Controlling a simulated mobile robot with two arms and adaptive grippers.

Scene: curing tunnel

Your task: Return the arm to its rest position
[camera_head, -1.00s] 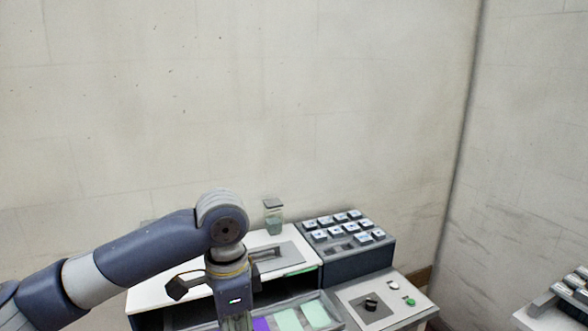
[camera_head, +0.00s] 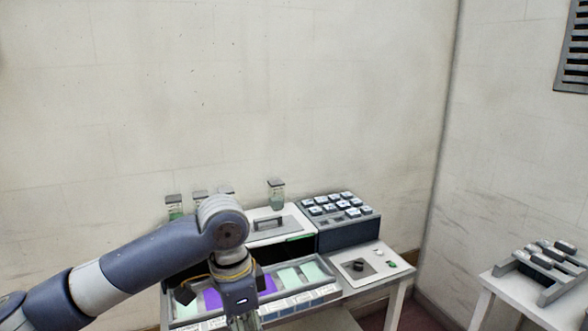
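My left arm comes in from the left, its forearm grey-blue with a pale band. Its wrist bends down in front of the white machine (camera_head: 262,236). My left gripper (camera_head: 246,321) points down over the front of the tray (camera_head: 332,290) and is cut by the bottom edge, so its fingertips are hidden. I see nothing clearly held in it. The tray holds purple and pale green pieces, with labels along its front. My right gripper is out of view.
Several lidded jars stand behind the machine, one jar (camera_head: 276,194) at its back. A dark rack (camera_head: 347,238) of small blocks stands to the right. Beside it a control panel (camera_head: 354,254) has a black knob. Another table (camera_head: 520,291) with a rack is at far right.

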